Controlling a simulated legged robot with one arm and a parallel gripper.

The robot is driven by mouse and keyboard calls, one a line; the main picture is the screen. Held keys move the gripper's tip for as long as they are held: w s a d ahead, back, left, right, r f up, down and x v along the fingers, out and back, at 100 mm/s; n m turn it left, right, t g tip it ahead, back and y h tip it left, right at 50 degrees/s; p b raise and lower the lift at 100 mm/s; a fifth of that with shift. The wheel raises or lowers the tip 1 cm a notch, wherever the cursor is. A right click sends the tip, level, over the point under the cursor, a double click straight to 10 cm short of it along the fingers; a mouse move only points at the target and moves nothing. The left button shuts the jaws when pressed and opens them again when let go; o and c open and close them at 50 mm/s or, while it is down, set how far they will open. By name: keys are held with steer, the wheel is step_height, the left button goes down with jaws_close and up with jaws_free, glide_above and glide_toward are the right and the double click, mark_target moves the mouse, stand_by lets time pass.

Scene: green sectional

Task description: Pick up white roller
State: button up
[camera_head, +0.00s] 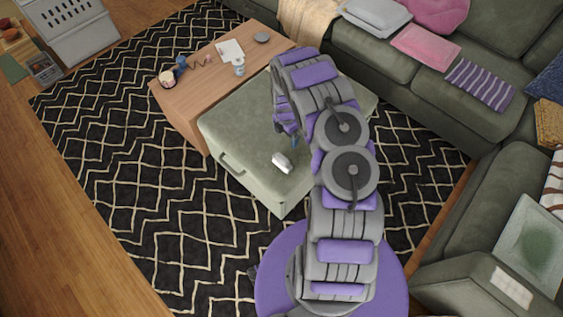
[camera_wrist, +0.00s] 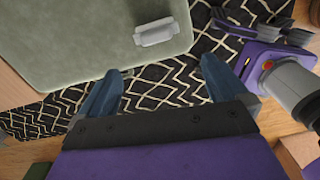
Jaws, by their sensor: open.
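The white roller (camera_head: 282,162) lies on top of the green ottoman (camera_head: 240,130), near its front edge. In the wrist view the roller (camera_wrist: 155,33) lies near the edge of the ottoman (camera_wrist: 75,45), beyond my fingers and between their lines. My gripper (camera_wrist: 158,88) is open and empty, with its two blue fingers spread wide over the rug. In the head view my arm hangs over the ottoman, and the gripper (camera_head: 294,140) is mostly hidden behind it, close to the roller. The roller is apart from the fingers.
A wooden table (camera_head: 205,88) with a mug (camera_head: 167,78), papers and small items adjoins the ottoman's far left side. The green sectional (camera_head: 400,60) with cushions and folded cloths stands behind and right. The patterned rug (camera_head: 130,180) is clear at left.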

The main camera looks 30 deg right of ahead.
step_height(320, 180, down, 3)
steer(key=n, duration=0.1)
steer(key=b, duration=0.2)
glide_above(283, 157)
steer(key=f, duration=0.6)
steer(key=shift+s+a+f, duration=0.15)
steer(key=shift+a+f, duration=0.1)
steer(key=shift+a, duration=0.05)
steer(key=f+b, duration=0.1)
steer(key=f, duration=0.1)
steer(key=d+f+b, duration=0.1)
steer(key=f, duration=0.2)
steer(key=shift+d+f, duration=0.15)
steer(key=shift+f, duration=0.1)
steer(key=shift+a+f, duration=0.3)
steer(key=f, duration=0.1)
steer(key=f+b, duration=0.1)
steer(key=f, duration=0.1)
steer(key=f+b, duration=0.1)
steer(key=shift+a+f, duration=0.2)
steer(key=shift+a, duration=0.15)
steer(key=shift+d, duration=0.3)
steer(key=shift+a, duration=0.25)
steer(key=c, duration=0.6)
steer(key=shift+d, duration=0.15)
steer(key=c, duration=0.3)
